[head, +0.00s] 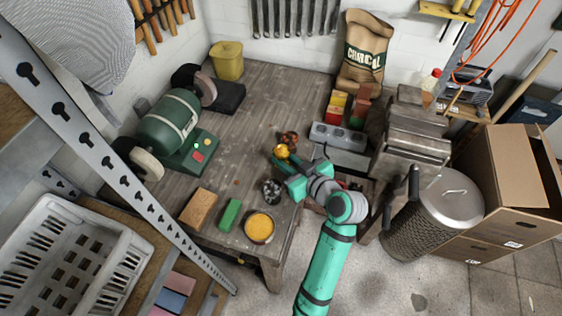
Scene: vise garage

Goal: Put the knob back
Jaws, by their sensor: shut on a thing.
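My gripper (281,160) is over the right part of the wooden workbench (250,95), with the teal arm reaching in from the lower right. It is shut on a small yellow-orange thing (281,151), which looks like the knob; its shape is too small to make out. A reddish-brown lumpy object (290,138) is just beyond it in the picture; I cannot tell whether the two touch. The fingertips are partly hidden by the held thing and the wrist. No place the knob belongs to can be made out for certain.
A green bench grinder (170,127) stands at the left. A dark cup (271,190), an orange-filled bowl (259,228), a green block (230,215) and a brown block (198,207) are near the front edge. A grey holed block (338,136) is right. The bench middle is clear.

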